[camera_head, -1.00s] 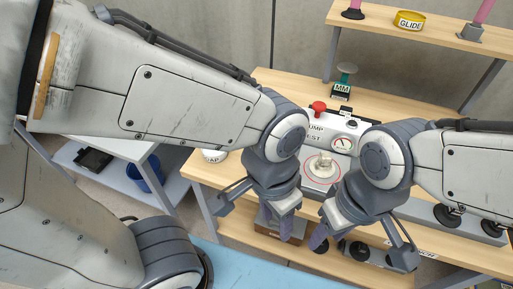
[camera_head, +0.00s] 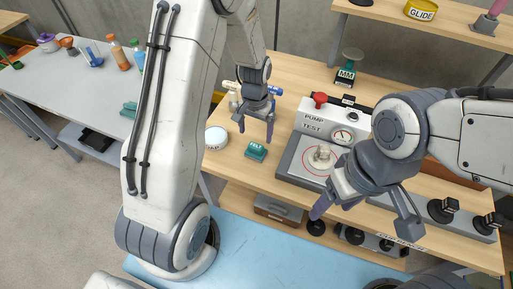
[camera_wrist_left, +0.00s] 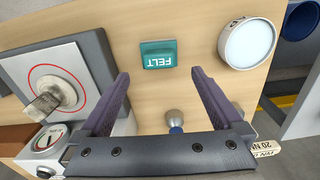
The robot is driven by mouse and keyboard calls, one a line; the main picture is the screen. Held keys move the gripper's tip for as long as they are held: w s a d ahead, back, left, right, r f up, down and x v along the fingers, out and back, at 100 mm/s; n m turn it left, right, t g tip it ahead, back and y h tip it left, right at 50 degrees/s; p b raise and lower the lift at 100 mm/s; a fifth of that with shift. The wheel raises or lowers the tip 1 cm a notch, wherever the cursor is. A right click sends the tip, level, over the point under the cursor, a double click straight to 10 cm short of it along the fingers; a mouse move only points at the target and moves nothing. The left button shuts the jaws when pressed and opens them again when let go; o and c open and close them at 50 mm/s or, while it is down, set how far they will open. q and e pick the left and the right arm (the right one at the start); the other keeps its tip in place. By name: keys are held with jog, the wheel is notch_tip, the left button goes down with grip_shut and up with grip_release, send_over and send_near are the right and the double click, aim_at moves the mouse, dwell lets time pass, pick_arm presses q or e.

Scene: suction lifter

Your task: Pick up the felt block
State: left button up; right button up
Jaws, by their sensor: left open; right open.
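The felt block is a small teal block (camera_head: 255,151) on the wooden bench in the head view. In the left wrist view the teal block (camera_wrist_left: 158,54) shows a white FELT label, upside down. My left gripper (camera_head: 256,128) is open above the bench near the block. In the left wrist view its fingers (camera_wrist_left: 158,75) are spread and empty, with the block ahead, apart from both. My right gripper (camera_head: 362,212) is open near the bench's front edge, right of the block; nothing is seen in it.
A pump test unit (camera_head: 334,121) with a red-circled plate stands right of the block. A round white-lidded container (camera_head: 215,137) stands to its left. Bottles and tools lie on the grey table (camera_head: 70,82) at far left. Bare wood surrounds the block.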

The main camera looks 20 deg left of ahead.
aim_at(256, 145)
pick_arm(q)
notch_tip(256, 145, down, 3)
jog(key=shift+d+f, duration=0.1)
notch_tip(256, 145, down, 5)
jog(key=p, duration=0.3)
jog(key=shift+f, duration=0.25)
jog(key=c, duration=1.1)
jog(key=shift+c, duration=0.2)
jog(key=shift+r, duration=0.1)
